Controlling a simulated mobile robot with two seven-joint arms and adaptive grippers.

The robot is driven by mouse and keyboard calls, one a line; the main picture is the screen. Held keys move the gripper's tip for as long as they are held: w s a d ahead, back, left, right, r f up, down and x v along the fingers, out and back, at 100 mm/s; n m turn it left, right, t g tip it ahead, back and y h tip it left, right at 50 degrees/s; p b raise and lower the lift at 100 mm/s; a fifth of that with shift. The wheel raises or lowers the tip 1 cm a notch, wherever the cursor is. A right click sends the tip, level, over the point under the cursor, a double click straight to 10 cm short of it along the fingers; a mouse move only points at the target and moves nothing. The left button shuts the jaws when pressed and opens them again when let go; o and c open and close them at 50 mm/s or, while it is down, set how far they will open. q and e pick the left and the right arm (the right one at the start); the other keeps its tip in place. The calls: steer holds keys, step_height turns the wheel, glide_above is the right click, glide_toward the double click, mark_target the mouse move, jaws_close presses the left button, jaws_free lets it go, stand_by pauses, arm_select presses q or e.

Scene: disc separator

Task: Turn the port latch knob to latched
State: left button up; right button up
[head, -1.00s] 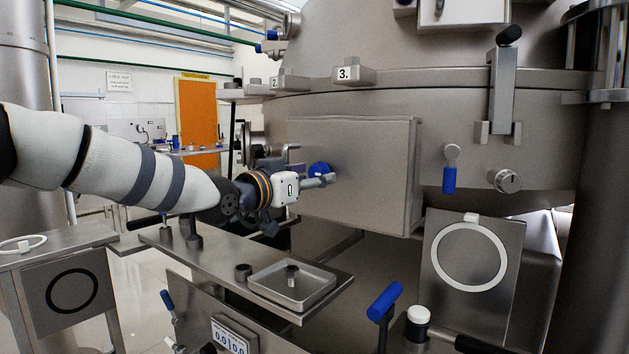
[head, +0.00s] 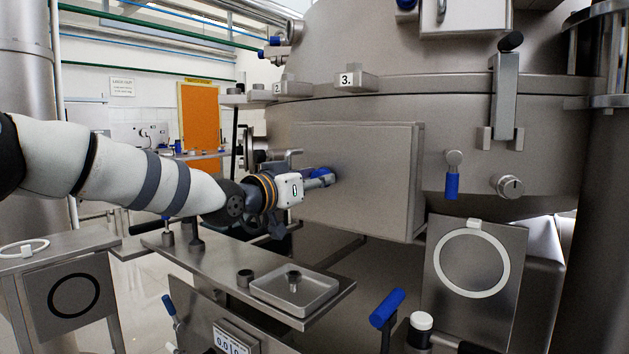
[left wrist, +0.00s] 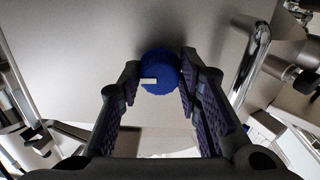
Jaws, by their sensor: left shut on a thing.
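The blue round knob (head: 323,172) is on the left part of a grey metal box door (head: 365,190) on the big vessel. In the left wrist view the blue knob (left wrist: 160,68) sits between the two dark ridged fingers, with a short white mark at its lower left. My left gripper (head: 325,181) is at the door, shut on the knob from its two sides. The fingers hide part of the knob in the head view. No label for the latch position is readable. My right gripper is not in view.
A curved metal handle (left wrist: 250,62) is right of the fingers in the left wrist view. Below my left arm is a bench with a square metal tray (head: 294,290).

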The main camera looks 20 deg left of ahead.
arm_select(q)
steer(key=shift+d+n+b, duration=0.15)
steer(key=shift+n+b, duration=0.2)
steer(key=shift+n, duration=8.05)
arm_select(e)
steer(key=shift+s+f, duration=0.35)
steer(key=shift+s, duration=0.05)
arm_select(q)
steer(key=o, duration=1.1)
steer(key=shift+o, duration=0.2)
steer(key=shift+s, duration=0.1)
steer(key=v, duration=1.2)
